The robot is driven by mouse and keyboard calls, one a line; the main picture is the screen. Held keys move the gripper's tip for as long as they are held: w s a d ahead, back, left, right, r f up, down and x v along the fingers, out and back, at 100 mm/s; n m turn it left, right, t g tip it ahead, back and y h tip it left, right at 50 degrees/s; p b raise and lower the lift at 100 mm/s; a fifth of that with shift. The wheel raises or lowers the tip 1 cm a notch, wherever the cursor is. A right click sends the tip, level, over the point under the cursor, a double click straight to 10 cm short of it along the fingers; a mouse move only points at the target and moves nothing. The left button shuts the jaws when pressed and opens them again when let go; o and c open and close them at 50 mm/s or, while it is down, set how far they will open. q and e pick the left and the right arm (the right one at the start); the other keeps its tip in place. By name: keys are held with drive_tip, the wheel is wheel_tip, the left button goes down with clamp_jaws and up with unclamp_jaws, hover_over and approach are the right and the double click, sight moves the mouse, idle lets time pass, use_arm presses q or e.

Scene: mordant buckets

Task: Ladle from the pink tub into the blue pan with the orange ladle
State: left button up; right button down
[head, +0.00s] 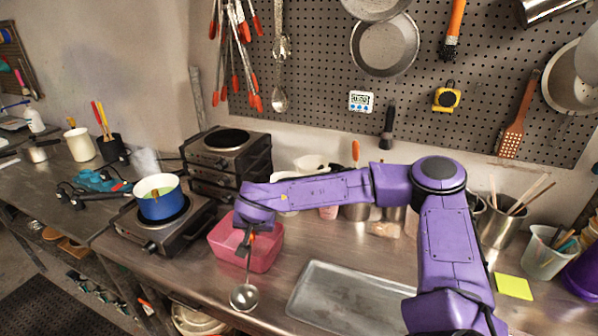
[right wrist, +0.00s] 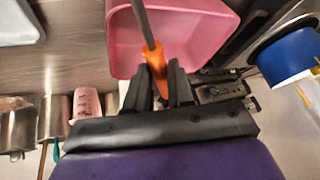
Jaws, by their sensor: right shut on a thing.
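My right gripper (head: 246,246) is shut on the orange handle of the ladle (head: 244,297). In the right wrist view the two black fingers (right wrist: 164,80) close on the orange handle (right wrist: 154,60), and the ladle's bowl is out of frame. In the head view the steel bowl hangs below the gripper, in front of the pink tub near the counter's front edge. The pink tub (head: 268,259) stands on the counter behind the ladle; it also shows in the right wrist view (right wrist: 122,42). The blue pan (head: 160,207) sits on a hot plate to the left; it also shows in the right wrist view (right wrist: 290,58). My left gripper is out of view.
The hot plate (head: 146,237) stands left of the tub. Stacked burners (head: 201,160) stand behind. A metal tray (head: 340,294) lies right of the ladle. Cups and pots line the back under the pegboard (head: 315,60). A yellow note (head: 514,287) lies at the right.

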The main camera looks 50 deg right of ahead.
drive_tip(key=s+d+r+m+g+h+p, duration=0.1)
drive_tip(key=d+r+m+g+h, duration=0.1)
drive_tip(key=d+r+m+g, duration=0.4)
drive_tip(key=s+d+r+m+g+h+p, duration=0.1)
drive_tip(key=s+d+r+m+g+h, duration=0.15)
drive_tip(key=d+m, duration=0.7)
use_arm(q)
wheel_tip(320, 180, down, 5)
drive_tip(key=b, duration=0.8)
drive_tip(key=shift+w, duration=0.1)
use_arm(e)
wheel_tip(320, 180, down, 11)
drive_tip(key=a+m, duration=0.1)
drive_tip(key=shift+w+a+m, duration=0.2)
drive_tip(key=shift+a+m, duration=0.15)
drive_tip(key=shift+a, duration=0.05)
drive_tip(key=shift+r, duration=0.2)
use_arm(q)
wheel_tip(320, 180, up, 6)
drive_tip(key=p, duration=0.6)
use_arm(e)
wheel_tip(320, 180, up, 6)
drive_tip(key=shift+f, duration=0.1)
